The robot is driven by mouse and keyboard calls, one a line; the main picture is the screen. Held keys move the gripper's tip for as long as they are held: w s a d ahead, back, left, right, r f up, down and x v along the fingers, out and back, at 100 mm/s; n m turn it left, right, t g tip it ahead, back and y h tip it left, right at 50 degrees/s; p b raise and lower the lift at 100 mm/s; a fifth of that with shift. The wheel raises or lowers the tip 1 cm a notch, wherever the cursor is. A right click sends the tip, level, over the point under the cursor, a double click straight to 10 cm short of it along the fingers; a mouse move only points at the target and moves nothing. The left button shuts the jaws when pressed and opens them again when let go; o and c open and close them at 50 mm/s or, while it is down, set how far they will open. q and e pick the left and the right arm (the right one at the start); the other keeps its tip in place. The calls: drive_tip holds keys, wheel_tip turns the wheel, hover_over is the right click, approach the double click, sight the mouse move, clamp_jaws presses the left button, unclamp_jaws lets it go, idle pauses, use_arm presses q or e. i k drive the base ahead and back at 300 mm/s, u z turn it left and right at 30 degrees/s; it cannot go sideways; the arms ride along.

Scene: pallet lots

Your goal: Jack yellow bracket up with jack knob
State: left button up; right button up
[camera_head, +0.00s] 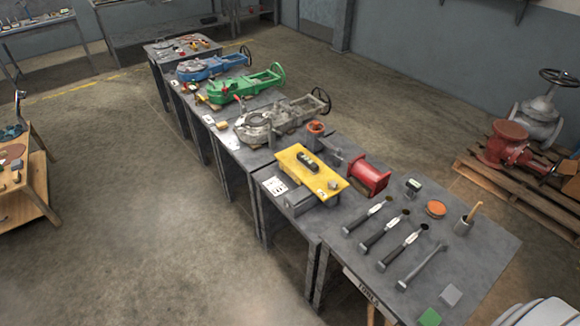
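The yellow bracket (325,179) is a flat plate on the long grey workbench, at the picture's middle. It rests raised above the bench top on grey blocks (299,203). A dark level-like piece (307,161) lies on top of it. Just behind the bracket stands a small grey device with a round orange-red top (316,127). This may be the jack knob, but it is too small to be sure. Whether it touches the bracket cannot be told. Neither of my grippers is in view.
A red spool-shaped part (368,178) stands right of the bracket. Several hammer-like tools (404,244) and an orange disc (435,208) lie nearer on the bench (480,245). Green (245,88) and grey valves (270,120) lie farther back. The floor (150,220) left of the bench is clear.

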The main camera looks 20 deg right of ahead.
sight(332, 185)
drive_tip(key=u, duration=0.05)
drive_tip(key=i, duration=1.05)
drive_tip(key=z, duration=0.45)
